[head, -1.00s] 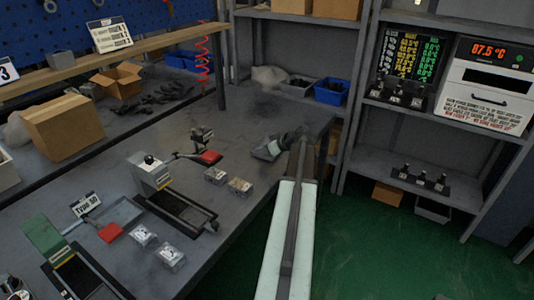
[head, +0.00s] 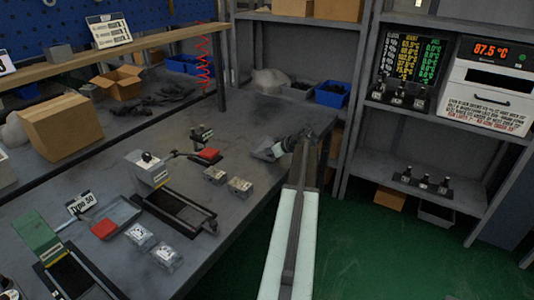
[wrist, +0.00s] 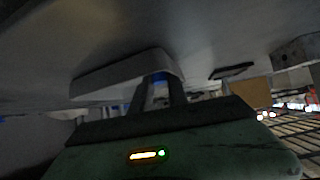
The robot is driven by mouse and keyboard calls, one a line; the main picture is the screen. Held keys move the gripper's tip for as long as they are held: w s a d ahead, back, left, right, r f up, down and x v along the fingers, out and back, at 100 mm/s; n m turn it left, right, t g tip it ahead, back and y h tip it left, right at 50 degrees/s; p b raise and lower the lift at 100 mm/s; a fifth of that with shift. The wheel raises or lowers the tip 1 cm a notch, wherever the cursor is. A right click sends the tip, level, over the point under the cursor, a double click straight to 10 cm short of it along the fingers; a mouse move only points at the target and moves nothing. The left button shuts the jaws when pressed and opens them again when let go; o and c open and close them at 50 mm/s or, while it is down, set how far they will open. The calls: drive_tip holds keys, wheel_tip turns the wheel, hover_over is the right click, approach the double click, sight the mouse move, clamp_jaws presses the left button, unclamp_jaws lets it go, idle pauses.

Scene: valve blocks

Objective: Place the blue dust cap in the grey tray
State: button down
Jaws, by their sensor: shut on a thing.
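My gripper (head: 287,142) is at the far end of my outstretched arm, low over the right end of the workbench. It is small and dark in the head view. A small grey tray (head: 265,151) lies just left of it on the bench. In the wrist view, my gripper's two fingers (wrist: 163,84) stand close together in front of a pale grey walled shape (wrist: 108,80), which looks like the tray.
Small metal blocks (head: 240,187), a fixture with a red pad (head: 208,154) and a grey pan (head: 122,211) stand left on the bench. Shelves with a blue bin (head: 332,95) rise behind my gripper. The green floor (head: 375,240) at right is clear.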

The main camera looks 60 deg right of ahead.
drive_tip(key=c, duration=1.6)
unclamp_jaws()
drive_tip(key=shift+s+f, duration=0.1)
drive_tip(key=shift+f, duration=0.05)
drive_tip(key=shift+o, duration=0.2)
drive_tip(key=shift+a, duration=0.1)
drive_tip(key=shift+r+p, duration=0.25)
drive_tip(key=shift+p, duration=0.1)
drive_tip(key=p+v, duration=0.6)
drive_tip(key=v, duration=0.4)
drive_tip(key=shift+s+r, duration=0.15)
drive_tip(key=shift+r, duration=0.15)
drive_tip(key=shift+s+r+p, duration=0.15)
drive_tip(key=shift+s+p, duration=0.25)
drive_tip(key=shift+s, duration=0.15)
